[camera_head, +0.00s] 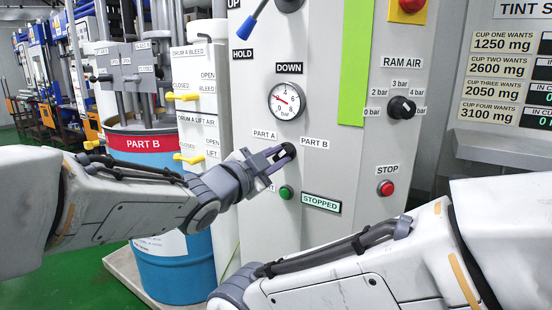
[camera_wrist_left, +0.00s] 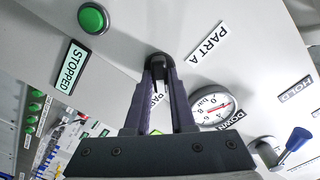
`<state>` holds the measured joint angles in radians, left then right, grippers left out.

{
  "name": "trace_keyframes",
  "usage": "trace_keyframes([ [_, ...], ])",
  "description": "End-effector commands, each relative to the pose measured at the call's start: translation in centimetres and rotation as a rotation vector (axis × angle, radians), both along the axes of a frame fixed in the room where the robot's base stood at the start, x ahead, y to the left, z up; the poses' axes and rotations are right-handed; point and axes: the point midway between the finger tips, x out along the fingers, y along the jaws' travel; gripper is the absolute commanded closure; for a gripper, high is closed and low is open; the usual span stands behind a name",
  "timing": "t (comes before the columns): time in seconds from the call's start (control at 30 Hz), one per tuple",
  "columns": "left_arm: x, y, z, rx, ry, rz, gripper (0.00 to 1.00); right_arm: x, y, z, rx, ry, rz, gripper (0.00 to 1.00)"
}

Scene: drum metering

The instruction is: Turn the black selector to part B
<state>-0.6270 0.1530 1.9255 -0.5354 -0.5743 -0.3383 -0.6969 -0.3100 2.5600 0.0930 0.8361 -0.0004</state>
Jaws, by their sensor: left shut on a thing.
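The black selector (camera_head: 289,150) is on the grey panel, below the pressure gauge. It also shows in the left wrist view (camera_wrist_left: 158,60), mostly between the fingertips. The PART A label (camera_head: 265,134) is to its upper left and the PART B label (camera_head: 315,143) to its upper right. My left gripper (camera_head: 279,154) is shut on the selector, its two dark fingers (camera_wrist_left: 158,70) on either side. The fingers hide much of the knob, so I cannot tell which way it points.
The gauge (camera_head: 287,101) is just above the left gripper. A green button (camera_head: 286,192) and STOPPED display (camera_head: 321,203) are below. A red stop button (camera_head: 386,188) and ram air knob (camera_head: 401,108) are at right. A blue drum (camera_head: 176,265) stands behind the left arm.

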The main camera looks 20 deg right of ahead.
Motion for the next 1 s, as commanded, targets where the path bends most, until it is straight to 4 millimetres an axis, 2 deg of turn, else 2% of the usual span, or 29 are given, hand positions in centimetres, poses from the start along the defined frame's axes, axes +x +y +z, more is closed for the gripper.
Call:
trace_keyframes([
  [0.07,0.0,0.0,-0.1,0.004,-0.001,-0.001,1.00,0.0,0.0,0.0,0.000,0.000,0.000,0.34],
  [0.1,0.0,0.0,-0.1,0.004,-0.001,-0.001,0.66,0.0,0.0,0.0,0.000,0.000,0.000,0.34],
  [0.13,0.0,0.0,-0.1,0.004,-0.001,-0.001,0.55,0.0,0.0,0.0,0.000,0.000,0.000,0.34],
  [0.17,0.0,0.0,-0.1,0.004,-0.001,-0.001,0.47,0.0,0.0,0.0,0.000,0.000,0.000,0.34],
  [0.57,-0.4,0.5,0.0,0.001,0.000,0.001,0.47,0.0,0.0,0.0,0.000,0.000,0.000,0.34],
  [1.0,-5.3,6.8,0.1,0.001,-0.002,0.001,0.47,0.0,0.0,0.2,0.000,0.000,0.000,0.34],
])
